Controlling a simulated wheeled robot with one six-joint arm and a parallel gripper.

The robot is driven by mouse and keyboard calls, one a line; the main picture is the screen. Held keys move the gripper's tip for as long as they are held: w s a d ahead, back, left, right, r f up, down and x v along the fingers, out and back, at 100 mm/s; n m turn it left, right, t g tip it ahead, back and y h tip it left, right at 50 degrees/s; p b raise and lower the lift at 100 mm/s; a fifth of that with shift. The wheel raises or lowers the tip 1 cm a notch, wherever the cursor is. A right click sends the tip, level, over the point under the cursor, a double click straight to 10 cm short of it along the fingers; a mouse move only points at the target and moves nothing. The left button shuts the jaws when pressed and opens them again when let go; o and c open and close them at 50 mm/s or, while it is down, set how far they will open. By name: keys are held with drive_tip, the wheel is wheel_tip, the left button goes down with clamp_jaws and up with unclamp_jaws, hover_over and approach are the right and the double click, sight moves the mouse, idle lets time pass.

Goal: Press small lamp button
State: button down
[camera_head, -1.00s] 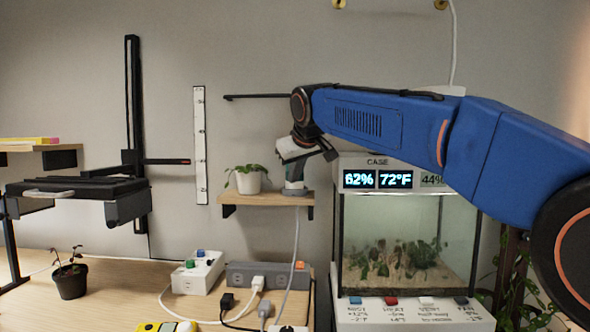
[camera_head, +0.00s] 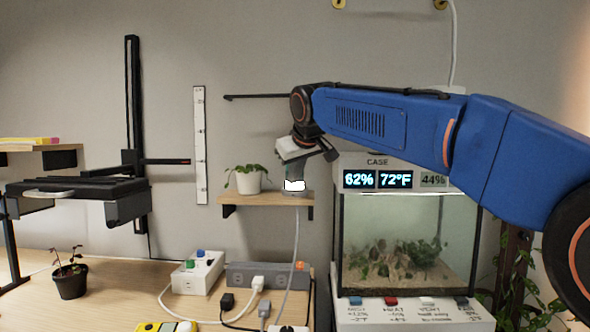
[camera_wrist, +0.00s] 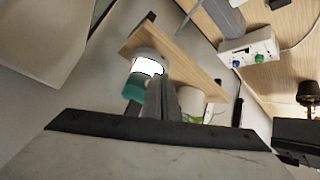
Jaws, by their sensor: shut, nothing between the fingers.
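The small lamp (camera_head: 294,185) stands at the right end of a small wooden wall shelf (camera_head: 262,200), and a white patch on it glows. In the wrist view the lamp (camera_wrist: 134,86) shows a teal part beside the bright white patch. My gripper (camera_wrist: 160,98) is shut and empty, with its fingertips at the lamp and partly covering it. In the head view my wrist hangs just above the lamp. I cannot tell whether the fingertips touch it. The lamp's button is not clearly visible.
A white potted plant (camera_head: 249,182) stands beside the lamp on the shelf. A glass terrarium (camera_head: 410,245) stands to the right. Below are a white box with coloured knobs (camera_head: 197,271), a grey power strip (camera_head: 267,275) and cables. A dark potted plant (camera_head: 70,282) stands at left.

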drive_tip(key=shift+s, duration=0.1)
drive_tip(key=s, duration=0.5)
drive_tip(key=shift+s+a, duration=0.1)
drive_tip(key=shift+s, duration=0.3)
idle(0.3)
drive_tip(key=shift+s, duration=0.1)
